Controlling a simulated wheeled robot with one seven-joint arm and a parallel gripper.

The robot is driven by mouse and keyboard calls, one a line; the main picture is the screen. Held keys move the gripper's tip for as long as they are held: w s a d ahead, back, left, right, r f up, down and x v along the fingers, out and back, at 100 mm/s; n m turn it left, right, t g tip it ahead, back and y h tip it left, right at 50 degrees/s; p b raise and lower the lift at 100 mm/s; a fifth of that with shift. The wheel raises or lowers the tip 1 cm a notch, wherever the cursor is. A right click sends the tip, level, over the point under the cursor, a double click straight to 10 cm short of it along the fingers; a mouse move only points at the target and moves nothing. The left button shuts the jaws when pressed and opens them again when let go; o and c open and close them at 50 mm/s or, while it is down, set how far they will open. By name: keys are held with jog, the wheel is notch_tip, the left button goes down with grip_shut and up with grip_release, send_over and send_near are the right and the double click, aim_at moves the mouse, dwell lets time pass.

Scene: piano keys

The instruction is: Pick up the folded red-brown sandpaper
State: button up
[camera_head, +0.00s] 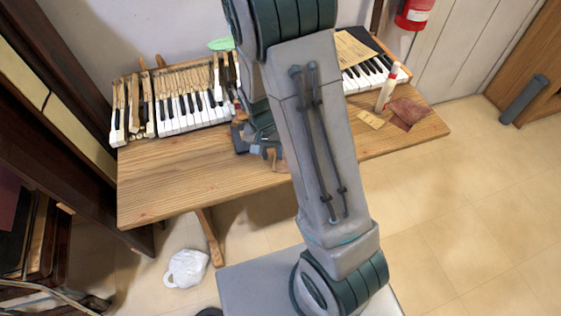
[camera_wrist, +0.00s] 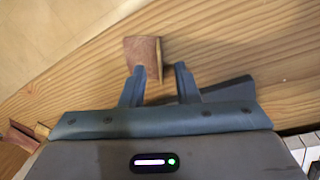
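A folded red-brown sandpaper piece (camera_wrist: 140,52) lies on the wooden table (camera_wrist: 225,50) near its edge, just beyond my gripper in the wrist view. Its pale right edge shows between the two fingertips; its left part extends past the left fingertip. My gripper (camera_wrist: 160,70) is open, with a gap between the fingers. I cannot tell whether a finger touches the piece. In the head view my gripper (camera_head: 260,149) is low over the table's front, partly hidden by my arm. A small brown bit of the piece (camera_head: 279,161) shows beside it.
Other red-brown sheets (camera_head: 405,113), a tan block (camera_head: 371,119) and a white bottle (camera_head: 387,88) are on the table's right. Piano keys (camera_head: 190,112) line the back. The table's front left is bare.

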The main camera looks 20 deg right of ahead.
jog(key=shift+d+f, duration=0.15)
jog(key=shift+f, duration=0.95)
grip_shut()
jog(key=shift+r, duration=0.1)
jog(key=shift+r, duration=0.55)
jog(key=r, duration=0.1)
jog(key=d+r, duration=0.1)
jog(key=r, duration=0.1)
jog(key=shift+r+b, duration=0.15)
jog(key=shift+b, duration=0.15)
jog(key=w+d+r+b, duration=0.1)
jog(key=d+r, duration=0.5)
jog(key=d, duration=0.4)
jog(key=shift+w+d+r, duration=0.15)
jog(key=shift+d+r, duration=0.1)
jog(key=shift+d, duration=0.05)
jog(key=shift+f, duration=0.1)
